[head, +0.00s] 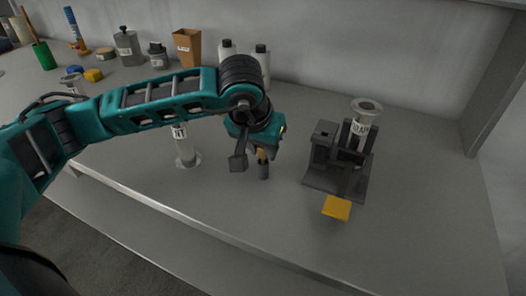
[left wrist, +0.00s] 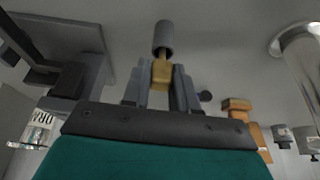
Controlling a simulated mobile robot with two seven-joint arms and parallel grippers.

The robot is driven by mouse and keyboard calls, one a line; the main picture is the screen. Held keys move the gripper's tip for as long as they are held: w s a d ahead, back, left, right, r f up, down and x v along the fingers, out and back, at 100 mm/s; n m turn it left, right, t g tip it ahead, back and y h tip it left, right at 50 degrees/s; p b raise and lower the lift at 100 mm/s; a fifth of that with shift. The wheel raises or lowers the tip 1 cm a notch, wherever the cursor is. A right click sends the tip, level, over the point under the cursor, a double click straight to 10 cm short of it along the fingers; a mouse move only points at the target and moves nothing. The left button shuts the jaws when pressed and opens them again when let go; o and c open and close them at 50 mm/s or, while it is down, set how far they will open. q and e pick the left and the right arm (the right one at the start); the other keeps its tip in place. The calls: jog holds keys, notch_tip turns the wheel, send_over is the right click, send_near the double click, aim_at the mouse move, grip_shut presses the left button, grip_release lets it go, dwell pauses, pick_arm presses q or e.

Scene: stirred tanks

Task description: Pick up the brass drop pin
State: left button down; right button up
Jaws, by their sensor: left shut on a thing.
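The brass drop pin (head: 262,156) is between the fingers of my left gripper (head: 260,150), over the middle of the bench. In the left wrist view its brass part (left wrist: 161,72) sits between the two fingers of my left gripper (left wrist: 161,88), which is shut on it. A dark grey cylinder (head: 263,170) is at the pin's lower end; it also shows in the left wrist view (left wrist: 164,38). I cannot tell whether this cylinder is part of the pin or touches the bench. My right gripper is in neither view.
A dark stand (head: 322,156) with a labelled grey tube (head: 364,122) and a yellow plate (head: 337,208) is to the right. A clear-looking cylinder (head: 187,152) stands left of the gripper. Bottles and an orange-brown box (head: 187,45) line the back. The front right bench is clear.

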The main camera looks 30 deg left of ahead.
pick_arm(q)
jog(key=shift+r, duration=0.15)
notch_tip(320, 180, up, 20)
jog(key=p, duration=0.1)
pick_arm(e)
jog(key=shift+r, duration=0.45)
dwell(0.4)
